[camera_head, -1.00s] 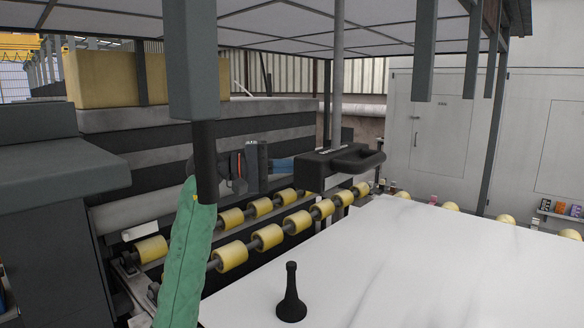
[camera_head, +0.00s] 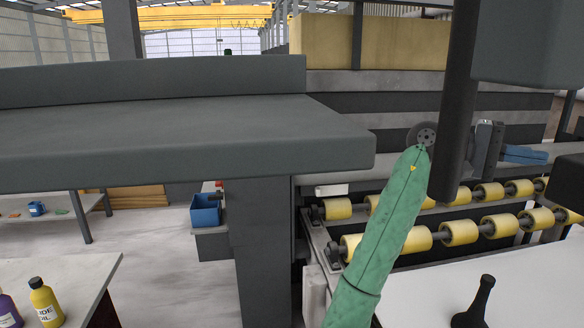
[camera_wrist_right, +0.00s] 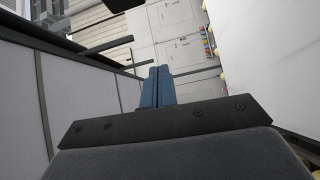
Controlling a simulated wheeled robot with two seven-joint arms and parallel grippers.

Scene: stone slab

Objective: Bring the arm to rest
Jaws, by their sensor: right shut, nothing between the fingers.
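My right arm, in its green sleeve (camera_head: 385,240), reaches up through the right half of the head view. My right gripper (camera_head: 530,154) has blue fingers and is held in the air above the yellow rollers. It is empty. In the right wrist view its two blue fingers (camera_wrist_right: 157,86) lie together, with nothing between them. My left gripper is not in view.
A white stone slab (camera_head: 535,270) with a black cone-shaped piece (camera_head: 475,305) lies below right. Yellow rollers (camera_head: 460,233) run behind it. A dark post (camera_head: 453,110) hangs close to the arm. A large grey machine ledge (camera_head: 180,135) fills the left. Bottles (camera_head: 45,303) stand bottom left.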

